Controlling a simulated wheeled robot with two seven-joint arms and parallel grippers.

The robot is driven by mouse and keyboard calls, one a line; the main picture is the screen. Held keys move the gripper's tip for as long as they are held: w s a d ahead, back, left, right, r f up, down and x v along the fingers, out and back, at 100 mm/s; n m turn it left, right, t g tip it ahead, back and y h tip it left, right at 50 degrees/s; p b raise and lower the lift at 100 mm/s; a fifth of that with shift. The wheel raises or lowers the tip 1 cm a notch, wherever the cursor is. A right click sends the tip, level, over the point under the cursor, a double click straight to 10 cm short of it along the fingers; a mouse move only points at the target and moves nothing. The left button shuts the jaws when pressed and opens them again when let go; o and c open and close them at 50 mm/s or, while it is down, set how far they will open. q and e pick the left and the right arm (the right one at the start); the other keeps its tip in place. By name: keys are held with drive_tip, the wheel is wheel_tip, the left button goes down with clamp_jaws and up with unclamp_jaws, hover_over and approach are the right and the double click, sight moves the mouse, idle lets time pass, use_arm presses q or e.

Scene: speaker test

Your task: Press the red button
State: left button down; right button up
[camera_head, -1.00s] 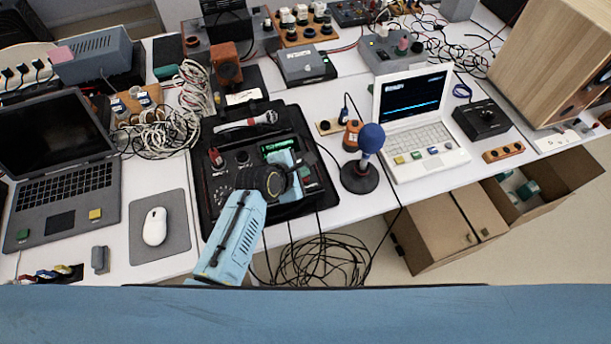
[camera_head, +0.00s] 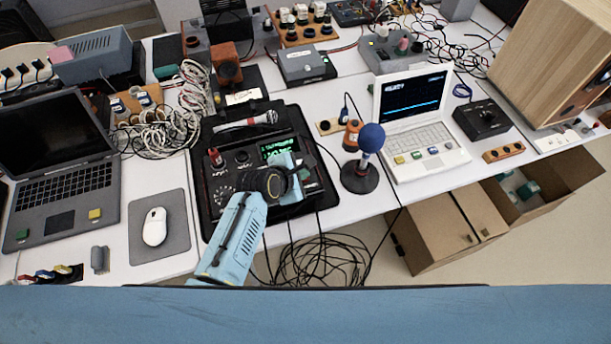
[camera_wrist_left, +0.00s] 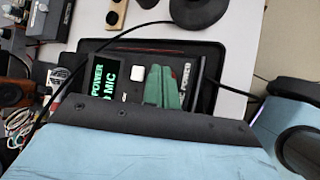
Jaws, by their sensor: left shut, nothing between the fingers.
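The black device (camera_head: 225,185) lies in a dark tray on the table and has a lit green text panel (camera_head: 272,149). In the left wrist view its panel (camera_wrist_left: 100,84) reads "POWER" and "MIC", with a white square key (camera_wrist_left: 137,73) beside it. My left gripper (camera_wrist_left: 160,82) is shut and empty, its green fingers over the device face. A small red patch (camera_wrist_left: 173,73) shows by the fingertips. The fingers hide most of it, so I cannot tell whether they touch it. In the head view the hand hides that spot. A red knob (camera_head: 215,157) stands at the device's upper left.
A microphone (camera_head: 250,121) lies behind the device. A blue-topped microphone on a round stand (camera_head: 360,176) and a white laptop (camera_head: 420,140) stand to the right. A mouse (camera_head: 154,227) and a dark laptop (camera_head: 62,165) are at the left. Cables hang below the table edge.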

use_arm(q)
drive_tip(key=shift+f, duration=0.45)
idle(0.3)
drive_tip(key=shift+r+p, duration=0.95)
drive_tip(key=shift+p, duration=0.05)
wheel_tip(320, 180, up, 6)
drive_tip(key=p, duration=0.7)
